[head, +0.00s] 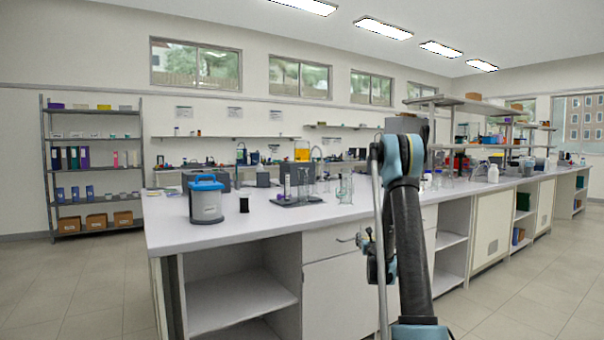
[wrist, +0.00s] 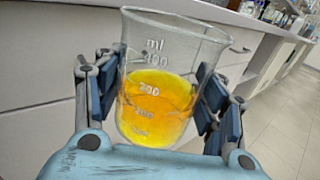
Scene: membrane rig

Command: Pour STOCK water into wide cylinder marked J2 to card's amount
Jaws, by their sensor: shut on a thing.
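My gripper (wrist: 157,100) is shut on a clear glass beaker (wrist: 176,48) in the wrist view, with a jaw on each side. The beaker has white "ml" graduations and holds yellow-orange liquid to around the 200 mark. It looks close to upright; no STOCK label shows. In the head view my gripper (head: 372,253) is low in front of the bench, partly behind my arm, and the beaker cannot be made out. Clear upright glassware (head: 345,188) and a dark tray (head: 296,202) with vessels stand on the bench. The J2 mark and the card are not readable.
The white bench (head: 262,217) has a blue-lidded grey container (head: 206,200) and a small black object (head: 244,204) on its left. Cabinet fronts (head: 341,280) and an open compartment (head: 240,295) lie below. A shelf rack (head: 93,165) stands at left. Floor at left is clear.

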